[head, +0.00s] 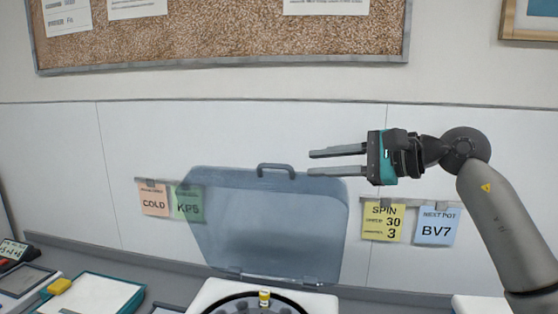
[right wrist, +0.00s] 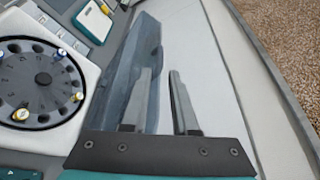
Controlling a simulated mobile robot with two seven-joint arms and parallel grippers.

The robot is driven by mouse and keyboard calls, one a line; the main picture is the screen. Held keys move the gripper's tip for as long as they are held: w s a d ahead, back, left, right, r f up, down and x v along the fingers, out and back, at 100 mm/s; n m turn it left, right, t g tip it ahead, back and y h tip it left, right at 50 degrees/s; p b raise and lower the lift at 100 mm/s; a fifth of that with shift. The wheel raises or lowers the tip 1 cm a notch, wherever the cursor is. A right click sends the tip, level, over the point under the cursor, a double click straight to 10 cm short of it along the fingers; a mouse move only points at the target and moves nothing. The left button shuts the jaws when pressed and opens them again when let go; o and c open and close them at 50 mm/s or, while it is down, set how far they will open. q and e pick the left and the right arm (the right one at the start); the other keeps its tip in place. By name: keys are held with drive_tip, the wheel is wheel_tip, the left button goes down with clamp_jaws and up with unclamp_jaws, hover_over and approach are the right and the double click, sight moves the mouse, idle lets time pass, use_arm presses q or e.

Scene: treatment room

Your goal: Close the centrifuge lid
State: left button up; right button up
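The centrifuge (head: 210,293) stands at the bottom middle of the head view, and its body and round rotor (right wrist: 35,85) show at the left in the right wrist view. Its see-through blue-grey lid (head: 265,235) is raised, standing nearly upright, with a dark handle (head: 276,167) on its top edge. My right gripper (head: 309,163) is open and empty, its two fingers pointing left, just right of the handle near the lid's top right corner. In the right wrist view the lid (right wrist: 140,65) lies beside the fingers (right wrist: 160,75). My left gripper is out of view.
Yellow-capped tubes (head: 264,297) sit in the rotor. A tray with a white sheet (head: 92,296) and other devices (head: 22,282) stand on the counter at left. Note cards (head: 383,222) hang on the wall behind. The space above the lid is clear.

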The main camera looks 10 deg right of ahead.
sight(278, 166)
drive_tip(key=p+x, duration=0.2)
drive_tip(key=x, duration=0.7)
drive_tip(key=shift+w+a, duration=0.15)
clamp_jaws()
idle(1.1)
